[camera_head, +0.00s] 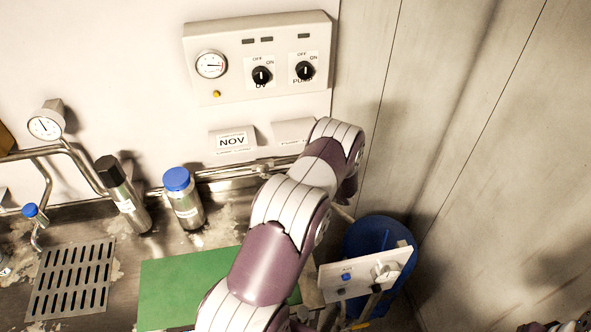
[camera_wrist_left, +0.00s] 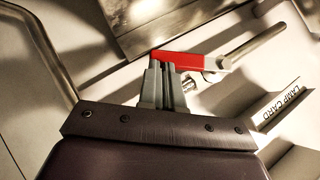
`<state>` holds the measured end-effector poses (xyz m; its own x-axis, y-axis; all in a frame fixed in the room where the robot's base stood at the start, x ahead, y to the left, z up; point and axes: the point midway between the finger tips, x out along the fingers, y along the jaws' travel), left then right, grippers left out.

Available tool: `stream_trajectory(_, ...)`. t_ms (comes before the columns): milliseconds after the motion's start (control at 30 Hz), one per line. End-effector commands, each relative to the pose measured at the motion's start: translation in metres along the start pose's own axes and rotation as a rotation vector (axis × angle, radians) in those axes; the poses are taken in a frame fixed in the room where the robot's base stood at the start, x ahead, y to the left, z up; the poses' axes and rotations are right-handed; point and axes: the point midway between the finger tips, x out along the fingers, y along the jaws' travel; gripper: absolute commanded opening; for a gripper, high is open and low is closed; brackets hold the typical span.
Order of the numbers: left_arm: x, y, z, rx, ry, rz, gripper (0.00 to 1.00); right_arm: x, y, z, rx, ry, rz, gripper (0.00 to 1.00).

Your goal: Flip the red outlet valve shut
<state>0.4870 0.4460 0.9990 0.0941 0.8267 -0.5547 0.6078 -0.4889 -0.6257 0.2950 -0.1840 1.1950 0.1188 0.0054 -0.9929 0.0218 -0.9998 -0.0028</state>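The red outlet valve lever (camera_wrist_left: 190,61) shows in the left wrist view as a flat red bar beside a metal pipe. My left gripper (camera_wrist_left: 164,66) appears shut, its narrow grey fingers close together. The fingertips overlap the lever's left part in the picture, at its lower edge. I cannot tell whether they touch it. Nothing shows between the fingers. In the head view my arm covers the middle, and neither the red lever nor the left gripper can be made out. My right gripper is not in view.
A control panel (camera_head: 260,58) with a gauge and two knobs is on the wall. Below it are a NOV card (camera_head: 232,141) and pipes. A blue-capped bottle (camera_head: 184,201), a dark-capped cylinder (camera_head: 121,196), a green mat (camera_head: 175,286) and a blue container (camera_head: 375,238) stand around the arm.

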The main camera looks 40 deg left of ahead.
Motion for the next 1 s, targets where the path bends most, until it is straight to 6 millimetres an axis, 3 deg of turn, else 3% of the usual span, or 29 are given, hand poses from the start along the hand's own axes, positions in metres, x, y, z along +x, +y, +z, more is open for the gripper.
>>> stream_trajectory(33, 0.007, 0.006, 0.004, 0.025, 0.006, -0.033, 0.0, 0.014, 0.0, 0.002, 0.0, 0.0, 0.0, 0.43)
stream_trajectory(600, 0.043, 0.014, 0.039, 0.403, 0.003, -0.412, 0.0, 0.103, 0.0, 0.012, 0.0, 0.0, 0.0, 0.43)
stream_trajectory(1000, 0.057, 0.004, 0.054, 0.594, 0.001, -0.603, 0.0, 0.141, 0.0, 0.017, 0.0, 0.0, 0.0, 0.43)
